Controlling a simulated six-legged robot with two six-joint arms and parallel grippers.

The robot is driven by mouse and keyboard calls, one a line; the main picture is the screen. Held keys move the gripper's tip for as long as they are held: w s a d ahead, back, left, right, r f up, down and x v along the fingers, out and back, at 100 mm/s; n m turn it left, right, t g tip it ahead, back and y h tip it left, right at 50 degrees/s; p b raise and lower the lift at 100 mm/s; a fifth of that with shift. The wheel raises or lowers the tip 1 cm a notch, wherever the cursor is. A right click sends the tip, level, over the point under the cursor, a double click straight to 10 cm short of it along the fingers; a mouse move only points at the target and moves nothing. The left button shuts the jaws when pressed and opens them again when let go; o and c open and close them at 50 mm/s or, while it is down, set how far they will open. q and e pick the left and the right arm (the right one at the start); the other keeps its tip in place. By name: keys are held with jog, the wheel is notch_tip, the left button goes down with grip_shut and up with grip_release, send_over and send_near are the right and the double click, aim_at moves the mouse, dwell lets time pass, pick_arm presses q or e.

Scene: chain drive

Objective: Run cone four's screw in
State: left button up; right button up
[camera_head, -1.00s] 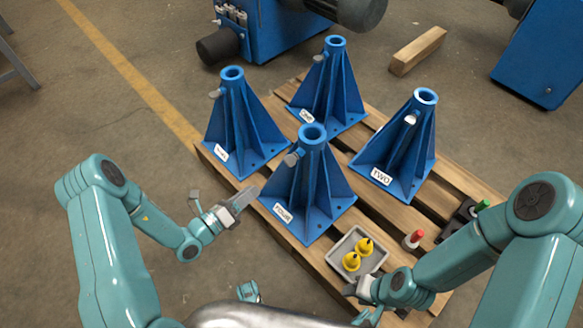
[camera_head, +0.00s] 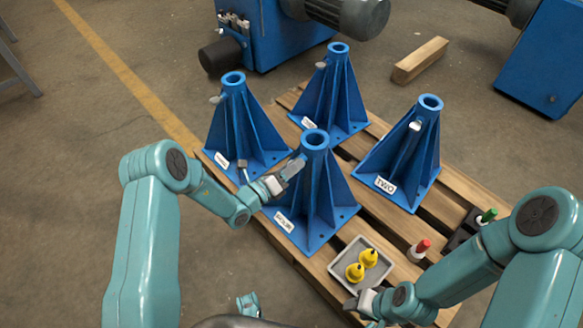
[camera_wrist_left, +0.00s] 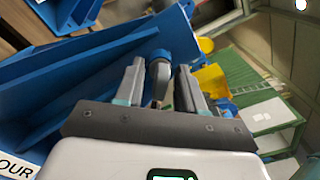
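Cone four (camera_head: 318,190) is a blue ribbed stand with a round open top, labelled FOUR, at the front of the pallet. My left gripper (camera_head: 291,169) is at the upper left side of its neck. In the left wrist view its two fingers (camera_wrist_left: 160,88) stand open, one on each side of cone four's grey screw (camera_wrist_left: 159,70). Gaps show between the screw and the fingers.
Cone two (camera_head: 405,160) and two more blue cones (camera_head: 238,130) (camera_head: 333,95) stand on the wooden pallet (camera_head: 455,190). A grey tray (camera_head: 335,279) holds two yellow parts (camera_head: 361,265). Red-topped (camera_head: 420,249) and green-topped (camera_head: 487,216) items stand to its right.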

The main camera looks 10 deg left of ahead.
pick_arm(q)
grip_shut()
